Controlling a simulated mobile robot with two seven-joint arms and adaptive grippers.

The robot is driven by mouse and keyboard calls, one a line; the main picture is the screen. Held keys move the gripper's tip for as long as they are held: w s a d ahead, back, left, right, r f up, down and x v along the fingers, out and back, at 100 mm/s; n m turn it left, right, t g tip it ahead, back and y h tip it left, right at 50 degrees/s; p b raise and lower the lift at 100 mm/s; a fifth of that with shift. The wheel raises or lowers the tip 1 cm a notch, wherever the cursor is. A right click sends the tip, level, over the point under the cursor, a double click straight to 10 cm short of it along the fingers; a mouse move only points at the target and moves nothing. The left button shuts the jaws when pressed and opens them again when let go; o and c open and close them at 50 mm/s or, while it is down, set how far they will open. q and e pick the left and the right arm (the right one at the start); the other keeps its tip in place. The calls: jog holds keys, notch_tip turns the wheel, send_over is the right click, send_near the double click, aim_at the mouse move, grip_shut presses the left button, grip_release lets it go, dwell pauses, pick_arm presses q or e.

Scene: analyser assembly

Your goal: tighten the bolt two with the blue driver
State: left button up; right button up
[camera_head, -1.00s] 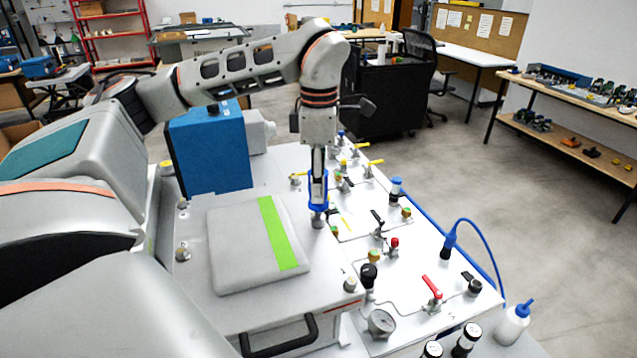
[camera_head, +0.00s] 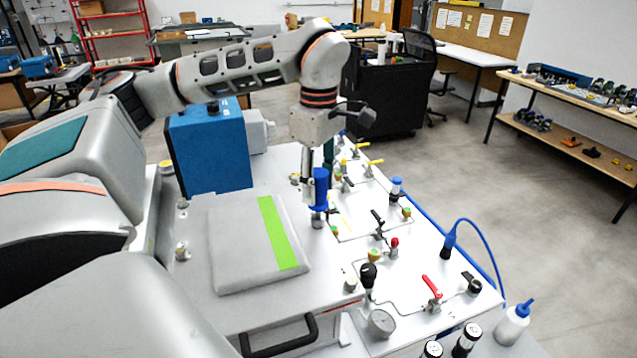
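The blue driver (camera_head: 320,185) stands upright near the middle of the view, its grey lower end over a corner bolt (camera_head: 318,221) beside the grey cover with the green stripe (camera_head: 235,255). Whether that is bolt two cannot be told. The driver hides most of the bolt, and contact is not clear. My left gripper (camera_head: 316,186) points down and is shut on the driver, one finger in front at its left side, the other partly hidden behind. Other bolts show at the far left (camera_head: 182,204), the near left (camera_head: 182,250) and the near right (camera_head: 350,284). My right gripper is not in view.
Right of the driver is a white panel with valves, a red lever (camera_head: 432,287), a gauge (camera_head: 381,322) and a blue hose (camera_head: 480,232). A blue box (camera_head: 208,150) stands behind the cover. A black handle (camera_head: 280,338) is in front; a squeeze bottle (camera_head: 511,325) stands at right.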

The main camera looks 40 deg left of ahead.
aim_at(319, 172)
pick_arm(q)
grip_shut()
jog(key=shift+r, duration=0.15)
jog(key=shift+w+r, duration=0.15)
jog(key=shift+r, duration=0.3)
jog(key=shift+s+r, duration=0.25)
jog(key=shift+r, duration=0.4)
jog(key=shift+w+r, duration=0.15)
jog(key=shift+r, duration=1.65)
